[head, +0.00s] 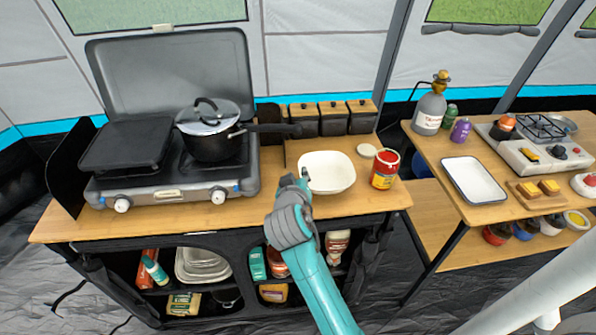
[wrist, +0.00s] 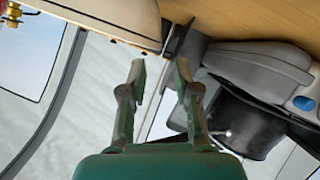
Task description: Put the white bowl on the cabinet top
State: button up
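The white bowl (head: 328,172) is upright and appears to rest on the wooden cabinet top (head: 235,214), right of the stove and left of a red-labelled jar. In the wrist view, the pale side of the bowl (wrist: 105,20) shows at the upper left. My gripper (head: 304,178) is at the bowl's left edge in the head view. In the wrist view, my gripper (wrist: 160,68) has its two fingers apart with a clear gap between them. The bowl's edge is just beyond the fingertips; I cannot tell whether they touch it.
A camping stove (head: 165,150) with a lidded black pot (head: 212,135) stands left of the bowl. The red jar (head: 384,169) and a round cream lid (head: 366,150) are to its right, several canisters (head: 333,118) behind. A separate table at right holds a white tray (head: 473,180).

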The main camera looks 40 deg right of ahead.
jog(key=v, duration=0.7)
jog(key=shift+s+f, duration=0.1)
jog(key=s+a+f+n+t+y, duration=0.2)
jog(key=s+a+f+n+y, duration=0.1)
jog(key=s+a+f, duration=0.3)
jog(key=s+a+f+n+t+y, duration=0.1)
jog(key=s+a+f+n+y, duration=0.1)
jog(key=s+a+f+y, duration=0.4)
jog(key=s+a+r+t, duration=0.1)
jog(key=s, duration=1)
jog(key=s+a+r+t+y, duration=0.1)
jog(key=s+r, duration=0.1)
jog(key=s, duration=1)
jog(key=shift+a+m, duration=0.35)
jog(key=shift+m, duration=0.05)
